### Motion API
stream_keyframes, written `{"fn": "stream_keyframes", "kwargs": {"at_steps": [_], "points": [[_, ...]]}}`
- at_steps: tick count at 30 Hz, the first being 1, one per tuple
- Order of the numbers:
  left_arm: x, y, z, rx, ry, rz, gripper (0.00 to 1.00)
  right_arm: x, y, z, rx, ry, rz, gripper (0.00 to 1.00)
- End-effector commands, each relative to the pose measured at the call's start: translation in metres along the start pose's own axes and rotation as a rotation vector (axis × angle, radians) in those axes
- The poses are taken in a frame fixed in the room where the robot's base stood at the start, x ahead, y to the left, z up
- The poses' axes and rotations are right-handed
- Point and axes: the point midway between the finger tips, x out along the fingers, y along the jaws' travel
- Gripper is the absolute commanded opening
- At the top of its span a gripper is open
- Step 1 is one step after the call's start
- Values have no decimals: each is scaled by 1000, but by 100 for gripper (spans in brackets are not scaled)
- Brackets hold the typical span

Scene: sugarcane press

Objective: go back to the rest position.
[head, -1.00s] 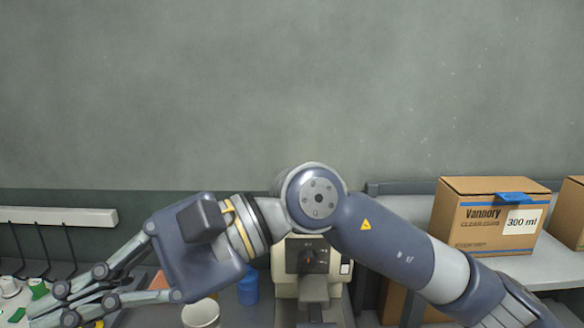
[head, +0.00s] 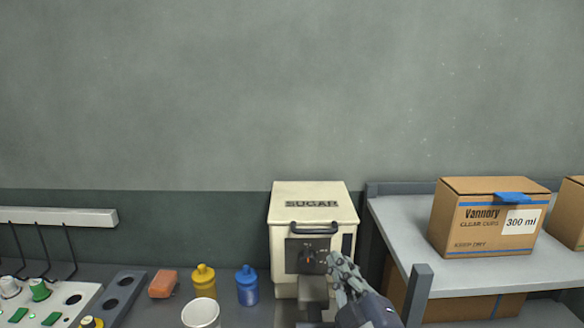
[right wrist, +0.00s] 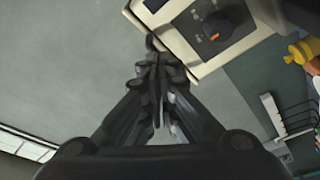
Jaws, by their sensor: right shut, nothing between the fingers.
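My right gripper (head: 342,268) shows at the lower middle of the head view, in front of the right side of the cream sugar machine (head: 313,201). Its fingers are shut with nothing between them. In the right wrist view the closed fingers (right wrist: 155,65) point at the edge of the machine (right wrist: 185,55), whose dark panel and orange-marked knob (right wrist: 213,37) lie beyond them. I cannot tell whether the fingertips touch the machine. My left gripper is not in view.
A white cup (head: 201,313), a yellow bottle (head: 203,281), a blue bottle (head: 247,286) and an orange block (head: 163,284) stand left of the machine. A grey shelf (head: 400,222) bearing a cardboard box (head: 475,225) is at the right. Air above the counter is open.

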Motion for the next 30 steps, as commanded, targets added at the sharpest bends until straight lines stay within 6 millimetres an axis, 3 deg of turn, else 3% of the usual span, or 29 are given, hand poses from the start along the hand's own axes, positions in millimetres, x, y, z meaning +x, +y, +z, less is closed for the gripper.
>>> {"fn": "stream_keyframes", "kwargs": {"at_steps": [1,3,5,9,15,22,30], "points": [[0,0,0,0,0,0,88,-15,-22,33,80,-104,-68,0],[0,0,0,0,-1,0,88,-39,-48,73,185,-242,-150,0],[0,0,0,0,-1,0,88,-64,-72,104,269,-364,-217,0],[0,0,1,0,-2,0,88,-137,-122,162,448,-647,-358,0],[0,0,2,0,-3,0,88,-243,-167,204,624,-990,-496,0],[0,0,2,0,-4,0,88,-345,-191,218,744,-1301,-598,0],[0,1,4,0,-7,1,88,-341,-251,263,739,-1332,-619,0]]}}
